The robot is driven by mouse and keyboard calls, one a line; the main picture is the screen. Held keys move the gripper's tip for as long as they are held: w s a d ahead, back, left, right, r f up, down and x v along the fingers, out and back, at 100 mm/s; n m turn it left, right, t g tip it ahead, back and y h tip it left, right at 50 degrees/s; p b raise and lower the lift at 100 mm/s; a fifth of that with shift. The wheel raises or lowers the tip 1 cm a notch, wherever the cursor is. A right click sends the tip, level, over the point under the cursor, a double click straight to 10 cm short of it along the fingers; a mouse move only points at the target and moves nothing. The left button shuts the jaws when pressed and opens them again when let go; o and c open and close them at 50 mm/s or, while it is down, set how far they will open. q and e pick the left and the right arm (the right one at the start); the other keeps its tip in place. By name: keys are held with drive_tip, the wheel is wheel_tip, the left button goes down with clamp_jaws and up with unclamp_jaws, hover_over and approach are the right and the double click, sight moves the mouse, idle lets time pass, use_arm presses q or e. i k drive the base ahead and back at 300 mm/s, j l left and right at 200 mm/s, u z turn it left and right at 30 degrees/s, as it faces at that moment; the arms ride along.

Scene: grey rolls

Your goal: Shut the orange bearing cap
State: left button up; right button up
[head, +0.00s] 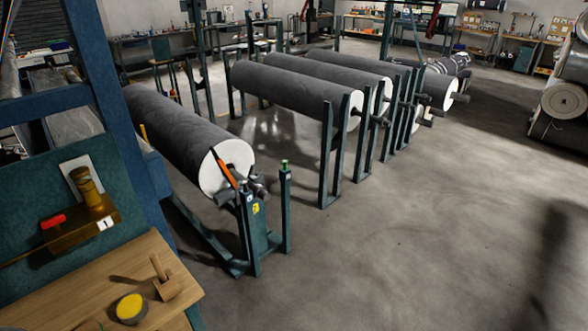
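The orange bearing cap (225,171) is at the near end of the closest grey roll (185,130). It looks like a narrow bar with dark ends, tilted up and to the left in front of the roll's white end face. Its lower end is near the dark shaft end (257,188) on the teal stand (258,225). The cap appears raised, but the exact hinge is too small to make out. Neither of my grippers shows in the head view.
A wooden bench (90,290) with a mallet (165,279) and a yellow-topped round item (130,308) stands at the lower left. A blue post (125,130) rises beside it. More grey rolls (290,90) lie on stands behind. The floor (420,240) at the right is clear.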

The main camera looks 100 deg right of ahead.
sight(219, 160)
drive_tip(key=z, duration=2.95)
drive_tip(key=i+l+z, duration=0.25)
drive_tip(key=i, duration=0.25)
drive_tip(key=i+z, duration=0.25)
drive_tip(key=i, duration=0.25)
